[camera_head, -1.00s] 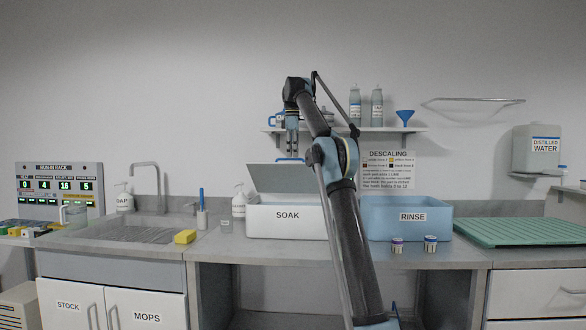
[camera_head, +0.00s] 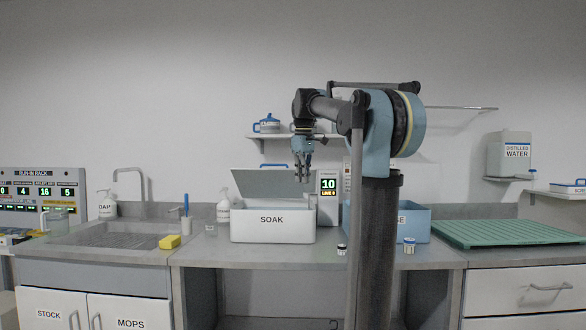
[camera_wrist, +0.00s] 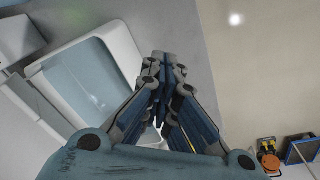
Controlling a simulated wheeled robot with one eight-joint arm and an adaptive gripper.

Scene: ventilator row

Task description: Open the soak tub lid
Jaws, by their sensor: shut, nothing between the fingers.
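The soak tub (camera_head: 272,229) is a white box marked SOAK on the counter. Its grey lid (camera_head: 268,183) stands raised and tilted back at the rear, with a blue handle (camera_head: 273,166) on its top edge. In the wrist view the tub's white rim (camera_wrist: 122,48) surrounds an uncovered pale blue interior (camera_wrist: 90,85). My gripper (camera_head: 304,180) points down near the tub's right end, in front of the lid's right side. It also shows in the wrist view (camera_wrist: 162,62), fingers together and empty, beside the rim. Whether it touches the lid cannot be told.
A blue rinse tub (camera_head: 416,224) stands right of the soak tub, partly behind my arm. A timer display (camera_head: 328,186) stands between them. Small jars (camera_head: 409,246) are at the counter's front. A soap bottle (camera_head: 223,208) and yellow sponge (camera_head: 169,242) are to the left.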

